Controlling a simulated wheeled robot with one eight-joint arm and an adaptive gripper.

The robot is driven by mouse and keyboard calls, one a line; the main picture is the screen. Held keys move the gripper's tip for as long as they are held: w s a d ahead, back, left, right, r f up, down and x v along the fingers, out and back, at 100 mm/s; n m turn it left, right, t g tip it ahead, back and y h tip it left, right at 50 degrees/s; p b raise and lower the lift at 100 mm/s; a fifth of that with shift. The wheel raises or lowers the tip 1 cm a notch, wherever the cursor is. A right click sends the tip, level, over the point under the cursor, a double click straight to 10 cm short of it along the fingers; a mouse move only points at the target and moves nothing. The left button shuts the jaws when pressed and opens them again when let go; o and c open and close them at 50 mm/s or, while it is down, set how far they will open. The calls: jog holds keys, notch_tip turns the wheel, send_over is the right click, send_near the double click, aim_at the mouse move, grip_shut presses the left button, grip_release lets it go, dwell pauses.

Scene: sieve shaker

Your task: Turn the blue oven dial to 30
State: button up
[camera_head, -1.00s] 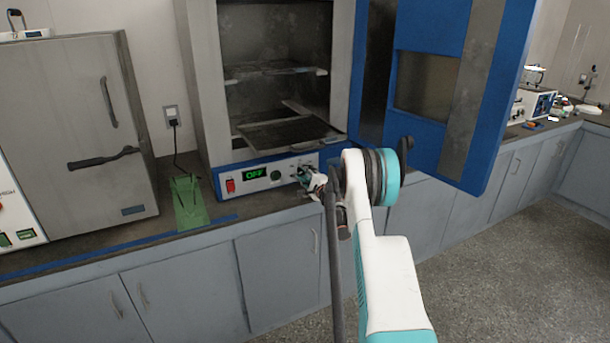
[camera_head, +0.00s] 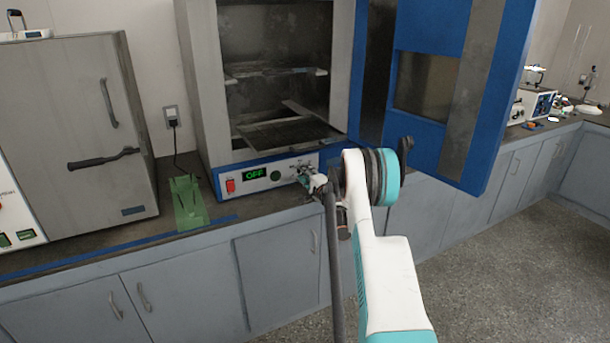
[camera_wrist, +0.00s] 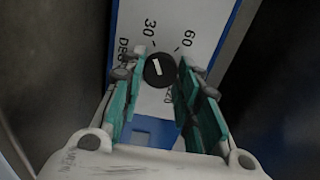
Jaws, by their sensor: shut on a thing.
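The blue oven (camera_head: 335,155) stands on the counter with its door (camera_head: 425,85) swung open to the right. Its front panel has a green display (camera_head: 254,174) reading OFF. In the wrist view the black dial (camera_wrist: 160,70) sits between my fingers and carries a short white mark. My gripper (camera_wrist: 162,68) is shut on the dial, with green pads on both sides. In the head view my gripper (camera_head: 308,178) hides the dial.
A red switch (camera_head: 230,185) and a dark green round button (camera_head: 275,175) are on the same panel. The open door hangs close to the right of my arm.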

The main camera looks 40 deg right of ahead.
jog(key=o, duration=1.1)
jog(key=v, duration=1.2)
jog(key=shift+f, duration=0.1)
